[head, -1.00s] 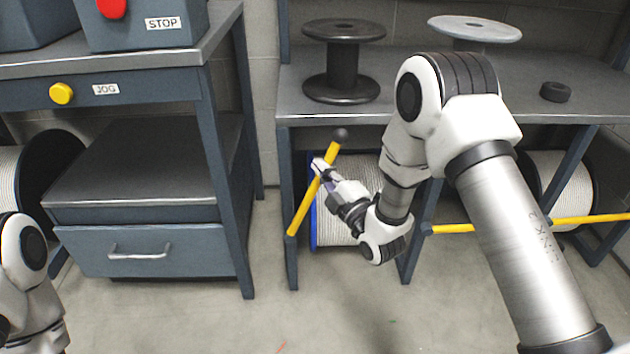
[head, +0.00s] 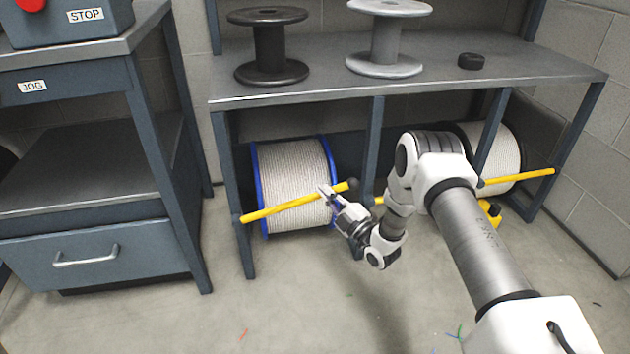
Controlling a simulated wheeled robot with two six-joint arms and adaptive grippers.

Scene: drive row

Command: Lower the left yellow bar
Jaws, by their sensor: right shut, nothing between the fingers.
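The left yellow bar (head: 280,209) crosses in front of a blue-flanged cable reel (head: 298,170) under the bench. Its left end is at the bench's left post, and it slants slightly up to its right end by the middle post. My right gripper (head: 325,191) is shut and empty, with its fingertips at the bar near that right end. I cannot tell whether they touch it or just overlap it. My left gripper is not in view.
Another yellow bar (head: 527,176) lies across the right bay before a second cable reel (head: 495,153). A black spool (head: 269,47) and a grey spool (head: 386,45) stand on the bench (head: 330,80). A drawer cabinet (head: 95,255) stands left.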

